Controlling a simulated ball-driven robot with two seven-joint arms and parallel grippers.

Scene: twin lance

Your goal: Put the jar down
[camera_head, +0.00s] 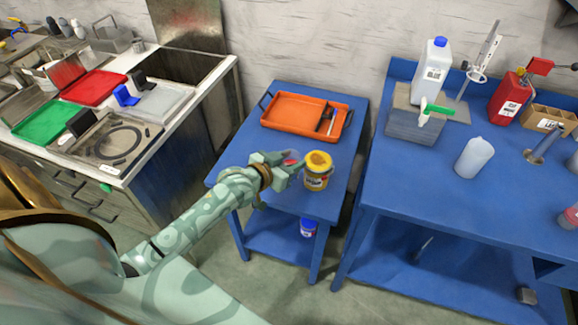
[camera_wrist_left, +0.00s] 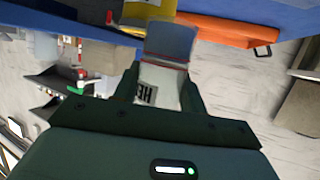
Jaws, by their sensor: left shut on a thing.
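My left gripper (camera_head: 280,162) reaches over the small blue table (camera_head: 262,190) and is shut on a jar (camera_head: 291,157). In the head view the fingers hide most of this jar; only a bit of grey and red shows. In the left wrist view the held jar (camera_wrist_left: 170,45) has a blue-grey end, a thin red band and a white label with dark letters, between the two dark fingers (camera_wrist_left: 160,88). I cannot tell whether it touches the table. My right gripper is not in view.
An orange tray (camera_head: 284,114) with dark tools lies at the table's back. A larger blue bench (camera_head: 430,196) with bottles stands right. The table's front left is clear.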

